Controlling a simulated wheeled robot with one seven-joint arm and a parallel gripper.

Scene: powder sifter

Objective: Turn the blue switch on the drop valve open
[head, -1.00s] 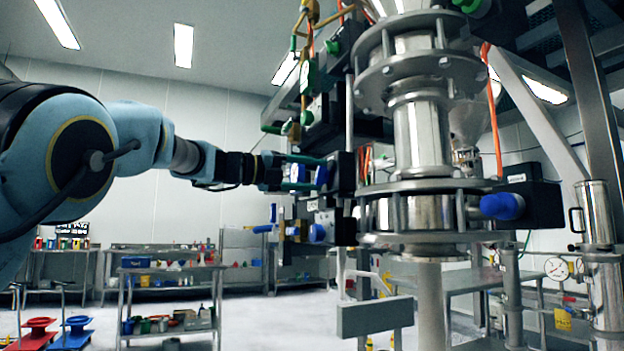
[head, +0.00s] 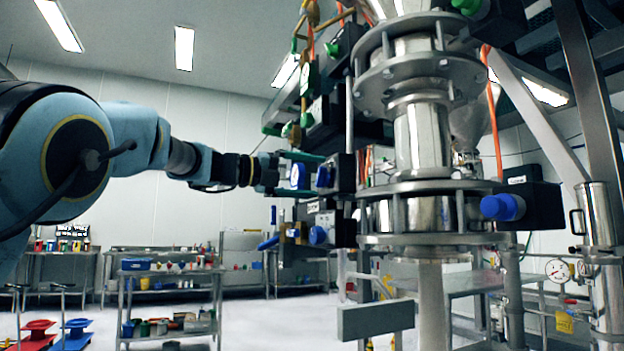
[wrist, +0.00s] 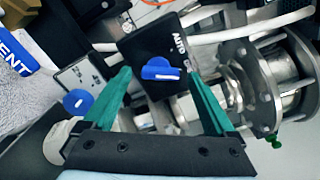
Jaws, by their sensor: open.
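A blue switch (wrist: 161,70) sits on a black box (wrist: 150,45) marked AUTO in the wrist view. Its handle lies nearly level across that picture. In the head view, a blue switch (head: 323,177) faces my gripper on a black box (head: 343,172) left of the steel valve column. My gripper (head: 312,173) is open, with its green fingers pointing right at that box. In the wrist view, the fingers stand left and right of the switch, apart from it. Another blue piece (head: 298,176) shows between the fingers; I cannot tell what it belongs to.
A second blue knob (head: 318,235) is just below, on a lower box; a blue knob (wrist: 78,102) also shows left in the wrist view. Another blue knob (head: 503,207) juts from a black box at right. Pipes and green-handled valves (head: 306,120) crowd above my gripper.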

